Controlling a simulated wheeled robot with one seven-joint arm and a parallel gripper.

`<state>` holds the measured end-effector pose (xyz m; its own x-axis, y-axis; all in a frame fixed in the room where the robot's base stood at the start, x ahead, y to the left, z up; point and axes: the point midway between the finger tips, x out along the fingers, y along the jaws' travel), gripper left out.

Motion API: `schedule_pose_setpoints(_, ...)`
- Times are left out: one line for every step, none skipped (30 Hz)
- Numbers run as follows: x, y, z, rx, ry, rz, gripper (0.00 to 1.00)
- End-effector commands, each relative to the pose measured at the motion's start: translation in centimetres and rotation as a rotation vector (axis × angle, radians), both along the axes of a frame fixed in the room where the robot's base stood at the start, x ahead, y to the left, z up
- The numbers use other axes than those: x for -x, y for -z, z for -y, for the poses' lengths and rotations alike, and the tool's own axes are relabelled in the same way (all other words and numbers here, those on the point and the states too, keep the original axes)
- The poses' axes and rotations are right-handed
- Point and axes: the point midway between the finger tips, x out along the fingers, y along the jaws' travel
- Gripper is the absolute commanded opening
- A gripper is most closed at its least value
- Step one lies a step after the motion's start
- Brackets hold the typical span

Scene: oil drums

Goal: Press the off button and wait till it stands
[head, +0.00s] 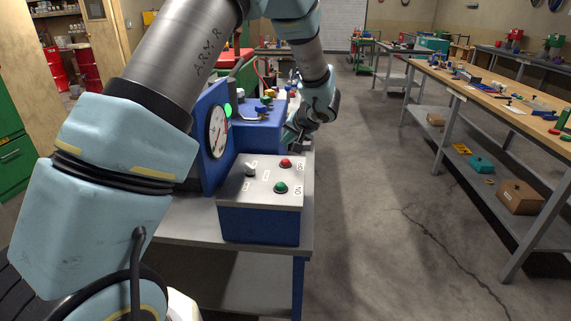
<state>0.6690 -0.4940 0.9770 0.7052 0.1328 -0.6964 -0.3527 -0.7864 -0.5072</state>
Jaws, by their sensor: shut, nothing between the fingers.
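A control box (260,212) with a grey top and blue sides stands on a grey table. A red button (286,163) sits at the back right of its top, with a small label too blurred to read surely. A green button (281,188) sits nearer the front, and a pale knob or switch (250,169) is at the left. Behind the box a blue panel carries a round white dial (216,132) and a lit green lamp (228,110). My gripper (293,141) is shut and empty, behind and above the red button, apart from it in the picture.
A blue machine (257,133) stands behind the control box, close to my gripper. Long wooden workbenches (500,88) with tools run along the right. The concrete floor (375,210) between is clear. Red drums (56,70) stand at the back left.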

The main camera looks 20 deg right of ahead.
Motion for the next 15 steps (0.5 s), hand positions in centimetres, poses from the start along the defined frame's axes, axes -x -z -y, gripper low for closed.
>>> schedule_pose_setpoints(0.0, 1.2, -0.1, -0.002, 0.000, -0.003, 0.00)
schedule_pose_setpoints(0.0, 1.8, 0.0, 0.000, -0.001, -0.001, 0.00)
schedule_pose_setpoints(0.0, 2.2, 0.0, 0.001, -0.001, 0.000, 0.00)
schedule_pose_setpoints(0.0, 2.5, 0.0, 0.001, -0.001, 0.000, 0.00)
schedule_pose_setpoints(0.0, 2.7, 0.0, 0.001, 0.000, 0.001, 0.00)
schedule_pose_setpoints(0.0, 3.0, 0.0, 0.000, 0.001, 0.001, 0.00)
schedule_pose_setpoints(0.0, 3.2, 0.0, 0.000, 0.001, 0.001, 0.00)
schedule_pose_setpoints(0.0, 3.3, 0.0, 0.000, 0.001, 0.001, 0.00)
schedule_pose_setpoints(0.0, 3.4, 0.0, 0.000, 0.000, 0.000, 0.00)
schedule_pose_setpoints(0.0, 3.4, 0.0, 0.000, 0.000, 0.000, 0.00)
schedule_pose_setpoints(0.0, 3.5, 0.0, 0.001, -0.001, 0.000, 0.00)
schedule_pose_setpoints(0.0, 3.5, 0.0, 0.001, -0.001, 0.000, 0.00)
schedule_pose_setpoints(0.0, 3.4, 0.0, 0.001, -0.001, 0.000, 0.00)
schedule_pose_setpoints(0.0, 3.4, 0.0, 0.001, -0.001, 0.000, 0.00)
schedule_pose_setpoints(0.0, 3.4, 0.0, 0.001, -0.001, 0.000, 0.00)
